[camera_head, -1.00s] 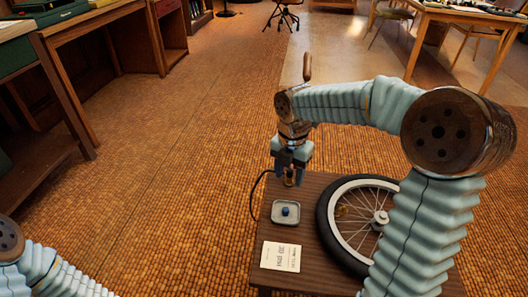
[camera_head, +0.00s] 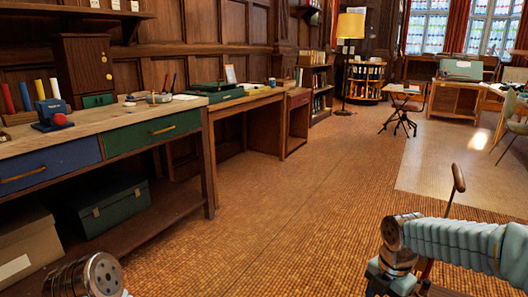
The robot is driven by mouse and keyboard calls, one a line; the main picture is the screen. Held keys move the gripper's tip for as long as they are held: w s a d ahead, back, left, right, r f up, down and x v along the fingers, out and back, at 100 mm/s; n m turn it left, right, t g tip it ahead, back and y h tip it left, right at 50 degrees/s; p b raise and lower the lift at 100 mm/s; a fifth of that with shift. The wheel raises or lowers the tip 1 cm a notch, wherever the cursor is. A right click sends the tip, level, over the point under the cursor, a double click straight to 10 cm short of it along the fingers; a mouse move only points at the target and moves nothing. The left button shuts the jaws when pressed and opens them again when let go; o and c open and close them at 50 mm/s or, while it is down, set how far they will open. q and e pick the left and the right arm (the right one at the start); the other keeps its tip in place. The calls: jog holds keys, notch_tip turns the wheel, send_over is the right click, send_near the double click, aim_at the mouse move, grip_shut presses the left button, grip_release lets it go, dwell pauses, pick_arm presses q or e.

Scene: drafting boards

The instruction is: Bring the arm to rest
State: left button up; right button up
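My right arm comes in from the lower right. Its pale blue gripper (camera_head: 388,284) is at the bottom edge, with the fingertips cut off by the frame, so I cannot tell if it is open or shut. A thin shaft with a wooden handle (camera_head: 458,178) rises behind the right wrist; its lower part is mostly hidden. I cannot tell whether the gripper touches it. A metal and pale blue part of my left arm shows in the lower left corner; the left gripper is outside the view.
A long wooden workbench (camera_head: 104,125) with blue and green drawers runs along the left. A green box (camera_head: 115,207) and a tan box (camera_head: 27,245) lie on its lower shelf.

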jog(key=s+a+f+m+y, duration=0.1)
jog(key=a+f+m, duration=0.4)
jog(key=f, duration=0.4)
jog(key=s+a+f+m+y, duration=0.15)
jog(key=a+f+m, duration=0.25)
jog(key=f, duration=0.4)
jog(key=s+a+f+m, duration=0.3)
jog(key=s+f+m, duration=0.3)
jog(key=f+m, duration=0.1)
jog(key=s+a+f+m+y, duration=0.1)
jog(key=s+a+f+m, duration=0.2)
jog(key=s+f+m, duration=0.3)
jog(key=f+m, duration=0.1)
jog(key=m, duration=0.3)
jog(key=shift+s+a+t, duration=0.3)
jog(key=shift+s+a, duration=0.1)
jog(key=shift+f+y, duration=0.1)
jog(key=shift+y, duration=0.15)
